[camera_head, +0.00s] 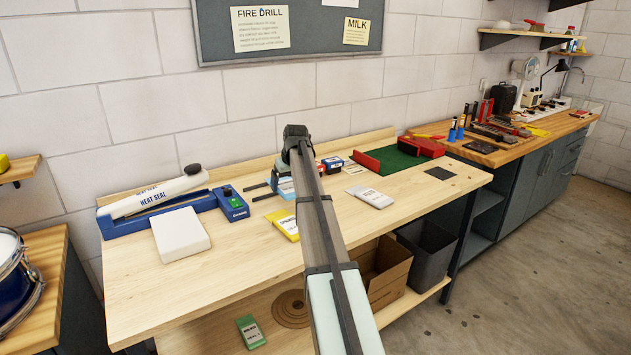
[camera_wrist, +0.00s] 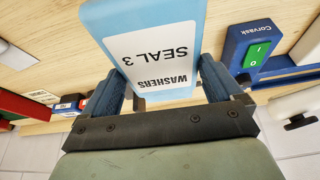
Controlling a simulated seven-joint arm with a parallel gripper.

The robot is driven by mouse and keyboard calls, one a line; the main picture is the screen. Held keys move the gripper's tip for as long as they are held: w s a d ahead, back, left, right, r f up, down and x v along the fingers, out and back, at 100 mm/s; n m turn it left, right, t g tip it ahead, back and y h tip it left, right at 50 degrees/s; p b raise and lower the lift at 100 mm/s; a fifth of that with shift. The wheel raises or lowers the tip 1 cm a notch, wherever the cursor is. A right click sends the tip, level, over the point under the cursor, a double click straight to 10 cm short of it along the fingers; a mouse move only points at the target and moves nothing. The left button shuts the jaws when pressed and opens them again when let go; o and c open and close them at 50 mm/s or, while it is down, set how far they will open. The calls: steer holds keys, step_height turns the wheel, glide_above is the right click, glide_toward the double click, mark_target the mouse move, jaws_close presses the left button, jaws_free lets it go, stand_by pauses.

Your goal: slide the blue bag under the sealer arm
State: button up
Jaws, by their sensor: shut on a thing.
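The blue bag (camera_wrist: 140,18), with a white label reading WASHERS SEAL 3, is between the two fingers of my gripper (camera_wrist: 160,85), which is shut on it. In the head view the bag (camera_head: 286,187) is partly hidden behind my arm, right of the sealer; I cannot tell whether it touches the bench. The heat sealer has a blue base (camera_head: 120,226) and a long white sealer arm (camera_head: 150,192), tilted up with a gap beneath and a dark knob at its right end. Its blue switch box (camera_head: 232,204) with a green switch also shows in the wrist view (camera_wrist: 253,50).
A white block (camera_head: 180,234) stands in front of the sealer. A yellow packet (camera_head: 287,226) and a pale packet (camera_head: 370,197) lie nearby. A green mat (camera_head: 394,160) is farther right. The front left bench is clear.

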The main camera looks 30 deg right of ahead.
steer(key=w+a, duration=0.2)
steer(key=a, duration=1.6)
steer(key=w+a, duration=0.2)
steer(key=a, duration=1.7)
steer(key=shift+w+a+r+n, duration=0.15)
steer(key=shift+w+r+n, duration=0.1)
steer(key=shift+r+n, duration=0.2)
steer(key=shift+f, duration=0.15)
steer(key=shift+s+f+x, duration=0.1)
steer(key=shift+s+x, duration=0.1)
steer(key=shift+x, duration=0.8)
steer(key=shift+s+f+x, duration=0.1)
steer(key=shift+s+x, duration=0.15)
steer(key=shift+x, duration=0.75)
steer(key=shift+s+f+x, duration=0.1)
steer(key=shift+s+x, duration=0.1)
steer(key=shift+x, duration=0.8)
steer(key=shift+w+a, duration=0.1)
steer(key=shift+w, duration=3.55)
steer(key=o, duration=0.7)
